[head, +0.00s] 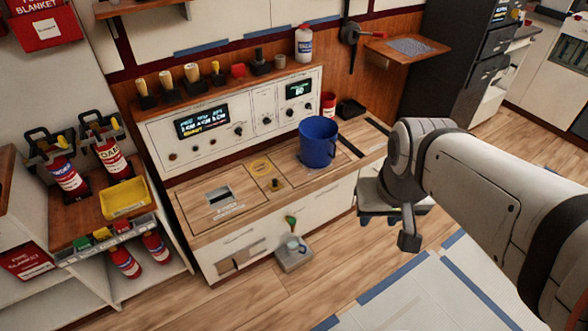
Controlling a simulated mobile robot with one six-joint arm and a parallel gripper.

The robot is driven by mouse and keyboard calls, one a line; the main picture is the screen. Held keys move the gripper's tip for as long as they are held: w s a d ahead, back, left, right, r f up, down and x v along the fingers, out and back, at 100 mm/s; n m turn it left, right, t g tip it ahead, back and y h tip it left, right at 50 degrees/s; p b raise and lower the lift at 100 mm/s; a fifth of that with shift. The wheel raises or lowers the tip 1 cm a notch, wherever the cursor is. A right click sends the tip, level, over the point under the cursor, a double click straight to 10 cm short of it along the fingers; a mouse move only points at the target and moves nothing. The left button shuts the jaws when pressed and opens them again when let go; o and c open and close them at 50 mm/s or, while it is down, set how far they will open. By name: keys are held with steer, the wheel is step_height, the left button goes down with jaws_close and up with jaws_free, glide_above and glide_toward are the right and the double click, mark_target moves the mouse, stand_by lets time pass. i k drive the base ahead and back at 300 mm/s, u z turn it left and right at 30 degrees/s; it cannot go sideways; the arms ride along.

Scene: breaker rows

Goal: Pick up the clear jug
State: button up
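I cannot make out a jug that is plainly clear. A small pale, bluish vessel (293,245) sits on a low grey ledge at the front of the wooden-topped console (230,195), and it is too small to identify surely. A large blue mug-like vessel (318,142) with a handle stands upright on the console's top. My gripper (393,217) hangs below my white arm at the right, apart from both vessels. Its fingers are too small and dark to tell whether they are open or shut, and I see nothing held.
A control panel (235,115) with displays and knobs backs the console. Red extinguishers (65,173) and a yellow tray (123,198) stand on the left cabinet. A wooden wall shelf (408,48) and dark cabinet (455,65) are behind my arm. The wood floor (240,305) in front is clear.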

mark_target(293, 244)
steer(key=i, duration=0.95)
steer(key=z, duration=0.05)
